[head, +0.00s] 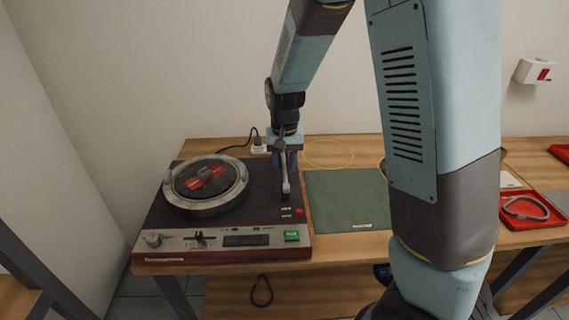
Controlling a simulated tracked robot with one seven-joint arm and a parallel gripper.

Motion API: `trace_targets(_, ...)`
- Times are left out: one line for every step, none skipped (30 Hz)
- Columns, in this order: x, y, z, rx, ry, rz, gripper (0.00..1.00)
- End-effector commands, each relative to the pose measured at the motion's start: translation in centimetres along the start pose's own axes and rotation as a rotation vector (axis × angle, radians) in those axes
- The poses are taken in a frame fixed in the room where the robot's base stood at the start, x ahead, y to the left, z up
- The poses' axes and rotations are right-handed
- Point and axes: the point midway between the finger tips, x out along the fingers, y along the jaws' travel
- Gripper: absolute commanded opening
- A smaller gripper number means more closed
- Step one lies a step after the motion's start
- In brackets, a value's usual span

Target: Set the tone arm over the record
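The turntable (225,240) stands on the wooden bench, with a dark top and reddish-brown front. Its record (206,184) lies on the round platter at the left of the deck, with a red and dark label. The tone arm (285,188) is a thin grey bar at the right side of the deck, running front to back, beside the platter and not over the record. My gripper (285,165) points down at the tone arm's rear part. Its fingers are at or very near the bar; I cannot tell whether they grip it.
A green mat (347,199) lies right of the turntable. A red tray (528,209) with a grey loop is at the far right. A white box with a red switch (536,72) is on the wall. My arm hides part of the bench.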

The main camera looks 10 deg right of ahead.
Motion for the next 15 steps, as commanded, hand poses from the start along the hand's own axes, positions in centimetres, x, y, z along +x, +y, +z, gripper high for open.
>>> trace_targets(0.06, 0.01, 0.00, 0.000, 0.000, 0.000, 0.39)
trace_targets(0.07, 0.01, 0.00, 0.000, 0.000, 0.000, 0.39)
trace_targets(0.07, 0.01, 0.00, 0.000, 0.000, 0.000, 0.39)
trace_targets(0.06, 0.01, 0.00, 0.000, 0.000, 0.000, 0.39)
trace_targets(0.06, 0.01, 0.01, 0.001, 0.000, 0.000, 0.39)
trace_targets(0.05, 0.01, 0.00, 0.001, 0.000, 0.000, 0.39)
trace_targets(0.05, 0.01, 0.01, 0.001, 0.000, 0.000, 0.39)
trace_targets(0.05, 0.01, 0.01, 0.001, 0.000, 0.000, 0.36)
trace_targets(0.05, 0.01, 0.01, 0.001, 0.000, 0.000, 0.33)
trace_targets(0.04, 0.01, 0.01, 0.001, 0.000, 0.000, 0.30)
trace_targets(0.04, 0.01, 0.01, 0.001, 0.000, 0.000, 0.27)
trace_targets(0.04, 0.01, 0.01, 0.001, 0.000, 0.000, 0.23)
trace_targets(0.04, 0.01, 0.01, 0.001, -0.001, 0.000, 0.20)
trace_targets(0.04, 0.01, 0.01, 0.001, -0.001, 0.000, 0.17)
trace_targets(0.03, 0.01, 0.01, 0.001, -0.001, 0.000, 0.14)
